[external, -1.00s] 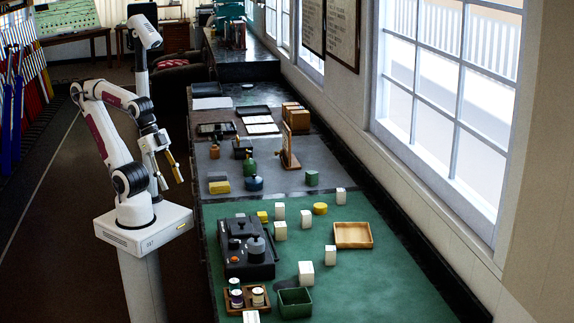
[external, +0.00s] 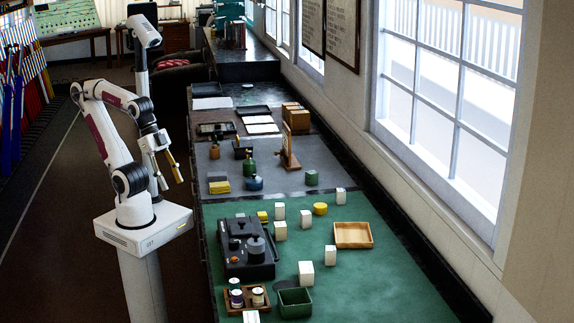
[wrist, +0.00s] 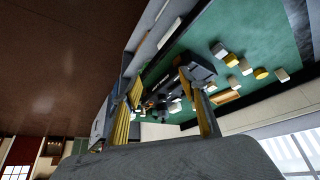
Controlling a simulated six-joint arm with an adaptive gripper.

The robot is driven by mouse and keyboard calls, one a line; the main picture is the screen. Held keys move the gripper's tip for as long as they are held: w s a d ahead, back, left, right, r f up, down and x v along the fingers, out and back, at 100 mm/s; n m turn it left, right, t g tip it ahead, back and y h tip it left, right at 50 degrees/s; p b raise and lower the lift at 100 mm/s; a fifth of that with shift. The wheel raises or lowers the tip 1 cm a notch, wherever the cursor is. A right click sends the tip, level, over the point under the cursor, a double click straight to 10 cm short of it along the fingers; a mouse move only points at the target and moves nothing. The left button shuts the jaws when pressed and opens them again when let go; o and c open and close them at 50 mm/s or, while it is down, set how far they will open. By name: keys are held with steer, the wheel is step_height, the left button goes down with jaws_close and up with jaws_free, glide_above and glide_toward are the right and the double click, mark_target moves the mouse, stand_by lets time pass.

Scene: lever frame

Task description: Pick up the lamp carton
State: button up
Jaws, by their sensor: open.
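Several small white cartons stand on the green part of the bench; one (external: 306,274) is near the green bin, one (external: 330,255) is below the wooden tray, and one (external: 280,231) is nearer the black machine. I cannot tell which is the lamp carton, as no labels are readable. My gripper (external: 171,178) is open and empty, hanging beside the bench's left edge, well away from the cartons. In the wrist view my gripper's yellow fingers (wrist: 168,108) are spread apart, with the bench tilted beyond them.
A black machine (external: 247,262) and a wooden rack of jars (external: 234,310) stand along the bench's near left edge. A green bin (external: 294,303), a wooden tray (external: 353,235) and a yellow round block (external: 320,209) are among the cartons. The right part of the green surface is clear.

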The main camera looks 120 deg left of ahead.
steer(key=n+t+y, duration=0.2)
steer(key=n+y, duration=0.3)
steer(key=n, duration=0.2)
glide_toward(280, 208)
steer(key=a+f, duration=0.2)
steer(key=shift+a+f, duration=0.2)
steer(key=shift+a, duration=0.2)
steer(key=shift+w, duration=0.1)
steer(key=shift+x, duration=1.25)
steer(key=shift+w+f, duration=0.1)
steer(key=shift+f, duration=0.05)
steer(key=shift+x, duration=2.45)
